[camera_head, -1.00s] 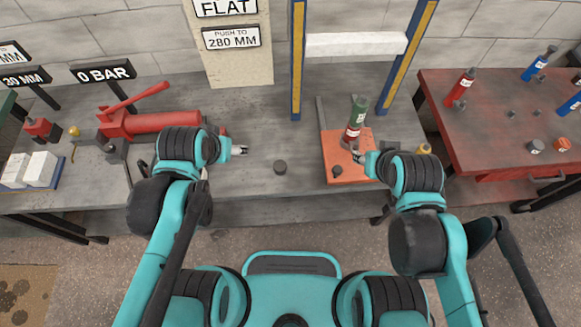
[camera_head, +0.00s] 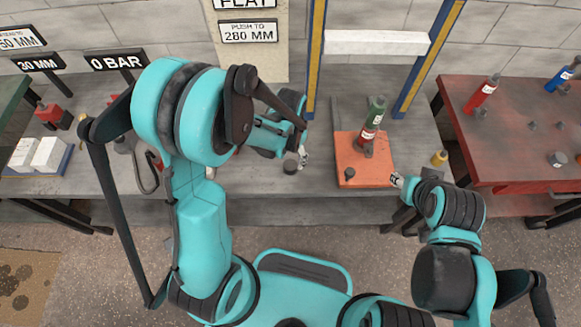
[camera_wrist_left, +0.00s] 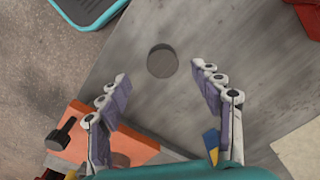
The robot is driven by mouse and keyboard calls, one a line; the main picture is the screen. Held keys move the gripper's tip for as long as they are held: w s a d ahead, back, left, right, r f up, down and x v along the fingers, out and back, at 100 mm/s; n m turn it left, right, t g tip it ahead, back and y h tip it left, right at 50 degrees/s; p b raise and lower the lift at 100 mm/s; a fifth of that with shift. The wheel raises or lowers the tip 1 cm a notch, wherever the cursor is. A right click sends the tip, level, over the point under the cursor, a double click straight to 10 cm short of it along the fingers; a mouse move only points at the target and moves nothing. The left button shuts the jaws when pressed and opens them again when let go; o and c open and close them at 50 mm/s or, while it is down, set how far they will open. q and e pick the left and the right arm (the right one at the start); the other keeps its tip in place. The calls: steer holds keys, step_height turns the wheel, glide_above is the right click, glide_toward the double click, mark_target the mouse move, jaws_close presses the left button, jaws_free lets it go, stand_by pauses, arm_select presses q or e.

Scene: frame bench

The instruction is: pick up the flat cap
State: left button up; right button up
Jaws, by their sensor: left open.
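The flat cap is a small dark grey disc (camera_head: 290,167) lying on the grey bench, left of the orange plate. It also shows in the left wrist view (camera_wrist_left: 162,61), whole and apart from the fingers. My left gripper (camera_head: 303,157) is just beside the cap in the head view. In the left wrist view its fingers (camera_wrist_left: 160,74) are spread wide and empty, with the cap in line with the gap between the tips. My right gripper (camera_head: 396,180) is by the right edge of the orange plate; its fingers are too small to read.
The orange plate (camera_head: 360,176) bears a red and green bottle-like part (camera_head: 371,125) and a small black knob (camera_head: 349,174). Blue and yellow posts (camera_head: 316,60) stand behind. A yellow-topped item (camera_head: 439,157) stands at right. Bare bench lies around the cap.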

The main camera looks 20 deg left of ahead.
mark_target(291, 164)
arm_select(q)
steer(key=f+b, duration=0.1)
steer(key=f, duration=0.2)
steer(key=f+b, duration=0.1)
steer(key=f, duration=0.1)
steer(key=shift+w+f+b, duration=0.3)
steer(key=shift+w+b, duration=0.05)
steer(key=shift+r, duration=0.1)
steer(key=shift+c, duration=0.5)
steer(key=c, duration=1.2)
